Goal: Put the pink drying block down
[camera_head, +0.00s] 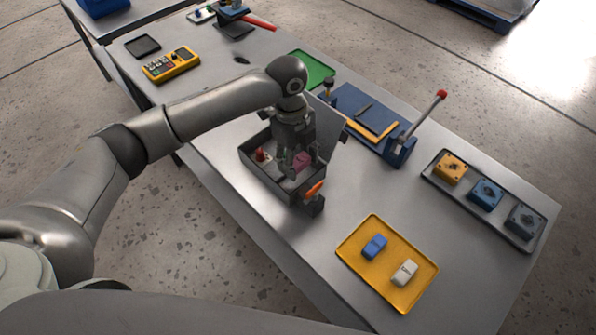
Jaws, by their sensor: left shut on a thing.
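The pink drying block (302,160) is between the fingers of my left gripper (300,170). My left gripper points down and is shut on the block, over or inside an open grey box (266,182) in the middle of the table. The fingers hide part of the block, and I cannot tell whether it touches the box floor. My right gripper is not in view.
A yellow tray (358,275) with a blue block (374,246) and a white block (404,272) lies at the front right. The box also holds a small red item (262,154). A red-tipped lever (429,114) stands on a blue base. A black tray (518,243) holds several valve bodies.

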